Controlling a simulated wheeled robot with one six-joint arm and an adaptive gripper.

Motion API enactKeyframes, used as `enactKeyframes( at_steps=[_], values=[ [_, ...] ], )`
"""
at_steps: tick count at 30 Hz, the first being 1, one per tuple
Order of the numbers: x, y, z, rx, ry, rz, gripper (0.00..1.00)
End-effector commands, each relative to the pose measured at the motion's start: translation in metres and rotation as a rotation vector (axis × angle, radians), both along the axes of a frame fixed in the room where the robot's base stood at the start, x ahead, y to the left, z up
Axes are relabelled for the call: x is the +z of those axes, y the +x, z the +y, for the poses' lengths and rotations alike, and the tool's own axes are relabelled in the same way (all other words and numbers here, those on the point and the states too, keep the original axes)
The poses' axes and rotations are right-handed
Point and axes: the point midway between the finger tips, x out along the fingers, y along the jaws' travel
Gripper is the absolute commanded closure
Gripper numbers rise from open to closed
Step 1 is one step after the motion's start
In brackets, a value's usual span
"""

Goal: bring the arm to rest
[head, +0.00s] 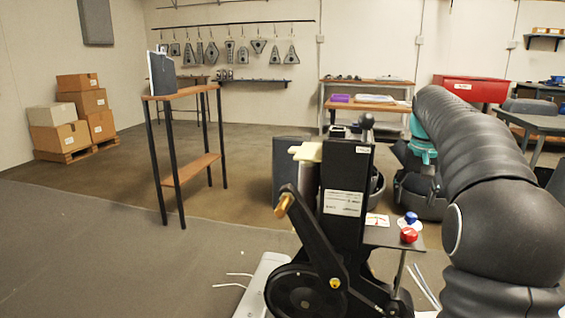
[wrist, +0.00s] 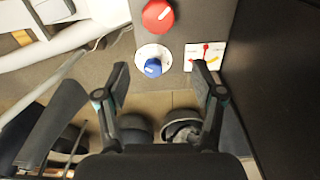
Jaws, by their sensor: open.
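My gripper (wrist: 160,82) is open and empty in the wrist view, with its two dark fingers apart. Beyond the fingertips is a grey panel (wrist: 112,62) with a red knob (wrist: 157,15), a blue knob (wrist: 153,68) on a white dial, and a white card (wrist: 205,56) with red and yellow marks. No contact with the knobs shows. The red knob (head: 408,235) and blue knob (head: 410,217) also show there.
The elliptical machine (head: 345,200) with its crank stands close in front. A tall narrow table (head: 185,92) is to the left, boxes (head: 75,135) on a pallet are farther back. A workbench (head: 365,105) and red bin (head: 470,88) are along the back. Floor at left is clear.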

Motion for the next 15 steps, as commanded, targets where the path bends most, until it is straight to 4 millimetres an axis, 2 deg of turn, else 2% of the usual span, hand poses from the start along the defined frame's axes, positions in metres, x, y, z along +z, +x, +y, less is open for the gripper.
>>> enactKeyframes(
  at_steps=[5, 8, 15],
  values=[
    [-0.027, -0.018, 0.011, 0.014, -0.009, -0.027, 0.32],
    [-0.038, -0.037, 0.025, 0.031, -0.017, -0.053, 0.32],
    [-0.060, -0.104, 0.070, 0.091, -0.038, -0.132, 0.32]
  ],
)
